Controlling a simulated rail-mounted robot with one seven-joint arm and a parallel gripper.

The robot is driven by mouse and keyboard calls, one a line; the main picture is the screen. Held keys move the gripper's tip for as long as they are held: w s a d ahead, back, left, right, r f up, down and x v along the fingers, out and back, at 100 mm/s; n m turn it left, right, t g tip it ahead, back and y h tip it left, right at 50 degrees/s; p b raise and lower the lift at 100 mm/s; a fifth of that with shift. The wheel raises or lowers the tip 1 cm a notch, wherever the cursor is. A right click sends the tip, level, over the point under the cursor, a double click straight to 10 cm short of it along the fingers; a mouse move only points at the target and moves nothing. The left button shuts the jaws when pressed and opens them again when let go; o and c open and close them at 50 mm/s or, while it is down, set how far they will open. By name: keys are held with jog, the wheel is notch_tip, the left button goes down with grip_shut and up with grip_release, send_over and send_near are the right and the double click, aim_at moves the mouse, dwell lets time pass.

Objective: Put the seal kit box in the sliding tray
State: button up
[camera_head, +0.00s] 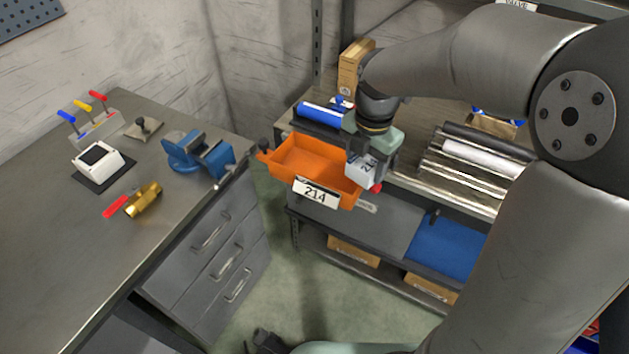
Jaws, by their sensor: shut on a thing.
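An orange tray (284,181) with a "214" label on its front sticks out from the bench shelf in the middle of the view. My gripper (368,155) points down at the tray's right end. It is shut on a small white box with dark print (361,174), which I take for the seal kit box. The box overlaps the tray's right wall in the picture. I cannot tell whether it is above the tray or partly inside it. A red part shows at the box's lower right. The visible tray floor looks empty.
Behind the tray lie a blue roll (320,114) and an upright cardboard box (352,68). Metal rods (470,160) lie to the right. A blue vise (198,155) stands on the left bench (60,240), close to the tray's left. Floor shows between the benches.

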jog(key=shift+s+a+r+n, duration=0.2)
jog(key=shift+a+n, duration=0.35)
jog(key=shift+n, duration=0.65)
jog(key=shift+w+a+f+n, duration=0.1)
jog(key=shift+w+a+n, duration=0.1)
jog(key=shift+a+n, duration=0.1)
jog(key=w+a+f, duration=0.3)
jog(key=w+a, duration=0.2)
jog(key=w, duration=0.1)
jog(key=p, duration=0.2)
send_over(320, 175)
jog(key=f, duration=0.5)
jog(key=shift+s+d+f, duration=0.2)
jog(key=shift+s+d, duration=0.05)
jog(key=shift+s, duration=0.15)
jog(key=shift+w+a+f, duration=0.15)
jog(key=shift+w+f, duration=0.15)
jog(key=shift+f, duration=0.15)
jog(key=shift+w+a+f, duration=0.1)
jog(key=shift+f, duration=1.6)
jog(key=shift+f, duration=0.1)
jog(key=o, duration=1)
